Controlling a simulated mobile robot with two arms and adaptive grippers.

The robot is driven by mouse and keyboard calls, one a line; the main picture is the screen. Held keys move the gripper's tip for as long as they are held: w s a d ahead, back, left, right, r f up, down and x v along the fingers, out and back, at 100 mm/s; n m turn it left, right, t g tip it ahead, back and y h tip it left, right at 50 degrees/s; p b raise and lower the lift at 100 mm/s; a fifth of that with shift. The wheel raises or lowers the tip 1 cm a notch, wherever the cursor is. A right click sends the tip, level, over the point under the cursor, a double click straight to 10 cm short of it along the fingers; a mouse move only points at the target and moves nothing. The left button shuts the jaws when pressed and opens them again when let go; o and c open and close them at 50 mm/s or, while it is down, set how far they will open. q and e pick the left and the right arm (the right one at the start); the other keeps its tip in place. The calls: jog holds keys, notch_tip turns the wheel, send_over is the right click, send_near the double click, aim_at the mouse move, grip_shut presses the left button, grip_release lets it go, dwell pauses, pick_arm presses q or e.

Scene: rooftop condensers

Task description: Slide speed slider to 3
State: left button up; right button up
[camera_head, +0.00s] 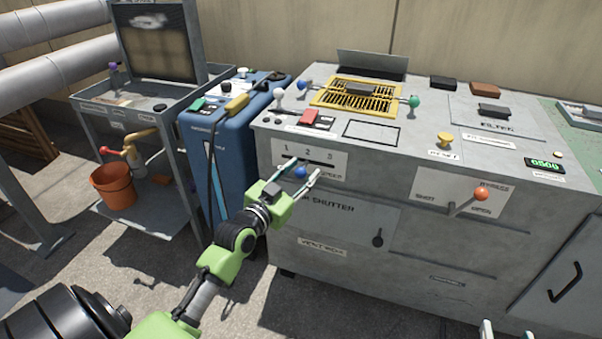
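The speed slider's blue knob (301,172) stands out from the white scale plate (322,157) on the grey cabinet's front. The plate has a dark slot marked 1, 2 and 3 from left to right. The knob appears below the 2; the slider's exact setting is hard to tell. My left gripper (306,168) is open, with one finger on each side of the knob in this view. Contact cannot be told. The gripper partly covers the slot and the SPEED label. My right gripper (507,329) barely shows at the bottom edge, its fingertips apart.
The grey cabinet (350,260) carries a red switch (315,117), a yellow grille (356,97), a yellow knob (445,140) and an orange-knobbed lever (481,194). A blue unit (233,150) and a cart with an orange bucket (113,187) stand left.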

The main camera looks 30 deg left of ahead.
pick_arm(q)
jog(key=shift+c, duration=0.5)
grip_shut()
jog(key=d+p, duration=0.2)
jog(key=d, duration=0.1)
jog(key=shift+w+r+p, duration=0.1)
jog(key=shift+w+p, duration=0.2)
jog(key=d+p, duration=0.2)
jog(key=d, duration=0.1)
jog(key=shift+w, duration=0.4)
jog(key=shift+d, duration=0.1)
pick_arm(e)
jog(key=s+d+f+g+h, duration=0.1)
jog(key=s+d+f+g, duration=0.2)
jog(key=s, duration=0.6)
jog(key=s+d+f+g+h, duration=0.1)
jog(key=s+d+f+g, duration=0.2)
jog(key=s+f+g, duration=0.4)
notch_tip(320, 180, down, 2)
jog(key=shift+s+f+m+g+h, duration=0.3)
jog(key=shift+s+g+h, duration=0.1)
jog(key=shift+s, duration=0.45)
jog(key=shift+d, duration=0.1)
pick_arm(q)
jog(key=shift+o, duration=0.5)
grip_release()
jog(key=shift+d, duration=0.2)
pick_arm(e)
jog(key=shift+d, duration=0.1)
